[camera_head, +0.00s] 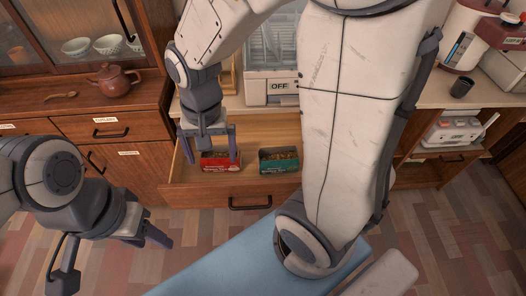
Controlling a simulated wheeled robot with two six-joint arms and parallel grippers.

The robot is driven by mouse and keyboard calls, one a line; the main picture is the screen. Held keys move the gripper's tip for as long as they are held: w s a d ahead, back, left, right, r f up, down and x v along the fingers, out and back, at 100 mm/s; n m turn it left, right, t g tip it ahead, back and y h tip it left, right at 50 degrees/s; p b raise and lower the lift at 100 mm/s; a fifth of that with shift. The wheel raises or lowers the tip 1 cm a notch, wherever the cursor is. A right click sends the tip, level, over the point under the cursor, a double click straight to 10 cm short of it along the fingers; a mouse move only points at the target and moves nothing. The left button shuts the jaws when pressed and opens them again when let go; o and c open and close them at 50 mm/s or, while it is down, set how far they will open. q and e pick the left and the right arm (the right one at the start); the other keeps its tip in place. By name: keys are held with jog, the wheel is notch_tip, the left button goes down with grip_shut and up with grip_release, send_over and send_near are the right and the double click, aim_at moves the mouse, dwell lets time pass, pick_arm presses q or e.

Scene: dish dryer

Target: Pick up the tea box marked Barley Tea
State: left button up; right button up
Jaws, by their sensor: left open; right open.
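A red tea box (221,168) and a green tea box (280,167) sit apart inside an open wooden drawer (175,192). The print on both is too small to read, so I cannot tell which is marked Barley Tea. My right gripper (211,157) points down over the drawer, open, with its fingers at either side of the red box in the picture. Whether they touch the box I cannot tell. My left gripper (146,239) is open and low at the left, in front of the cabinet, away from both boxes.
A brown teapot (113,82) and a wooden spoon (61,96) rest on the left cabinet top. A dish dryer (268,90) marked OFF stands behind the drawer. A dark cup (461,87) stands on the right counter. My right arm hides the counter's middle.

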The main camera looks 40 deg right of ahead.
jog(key=w+d+f+m+b, duration=0.3)
jog(key=w+d+f+m, duration=0.2)
jog(key=d+f+m, duration=0.5)
jog(key=m+b, duration=0.3)
jog(key=m, duration=0.5)
send_near(278, 159)
jog(key=s+a, duration=0.2)
jog(key=shift+a+f+h, duration=0.15)
jog(key=shift+a+h, duration=0.1)
jog(key=shift+h, duration=0.05)
notch_tip(278, 159, down, 6)
jog(key=shift+d+r+b, duration=0.1)
jog(key=shift+b, duration=0.5)
pick_arm(q)
notch_tip(278, 159, down, 9)
pick_arm(e)
jog(key=c, duration=1.3)
